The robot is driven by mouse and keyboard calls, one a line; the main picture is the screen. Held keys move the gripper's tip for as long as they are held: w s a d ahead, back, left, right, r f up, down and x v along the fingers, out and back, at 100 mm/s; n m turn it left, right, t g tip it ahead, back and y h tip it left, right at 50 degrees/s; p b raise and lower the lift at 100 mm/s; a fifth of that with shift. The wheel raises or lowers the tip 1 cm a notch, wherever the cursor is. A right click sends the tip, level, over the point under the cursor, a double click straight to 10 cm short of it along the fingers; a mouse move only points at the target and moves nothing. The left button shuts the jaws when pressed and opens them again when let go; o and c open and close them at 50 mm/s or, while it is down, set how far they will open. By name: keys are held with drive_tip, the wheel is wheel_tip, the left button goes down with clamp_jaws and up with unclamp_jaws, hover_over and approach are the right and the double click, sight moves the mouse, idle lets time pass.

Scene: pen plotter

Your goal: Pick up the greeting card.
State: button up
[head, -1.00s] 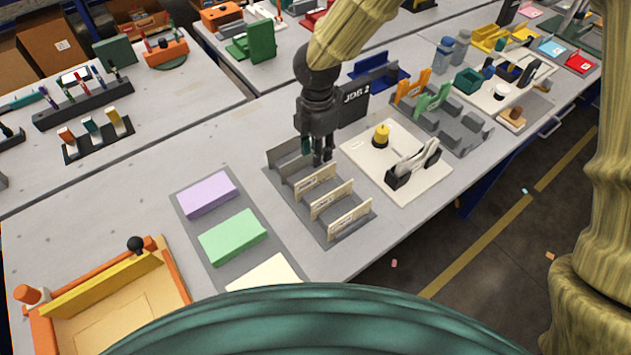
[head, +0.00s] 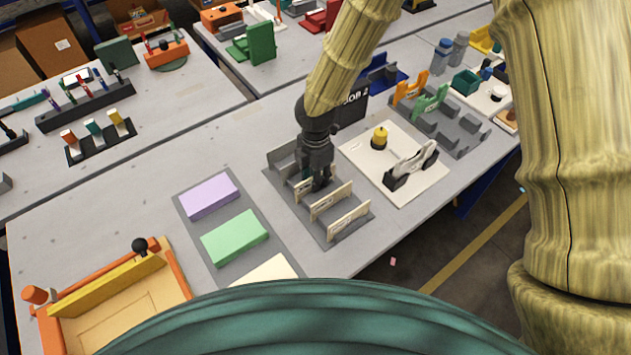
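A grey rack (head: 331,236) on the bench holds several upright pale panels with small dark labels, including a middle panel (head: 331,203) and a front panel (head: 349,222). I cannot tell which piece, if any, is the greeting card. My gripper (head: 318,184) points down into the back part of the rack, at the rearmost pale panel. It covers much of that panel. Its fingertips are dark and small here, so I cannot tell whether they are apart or closed on the panel.
Purple (head: 208,195) and green (head: 235,237) blocks lie on a grey mat left of the rack. An orange-edged tray (head: 172,272) is at front left. Bare bench lies behind the mat.

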clamp_jaws()
drive_tip(key=shift+r, duration=0.1)
idle(0.3)
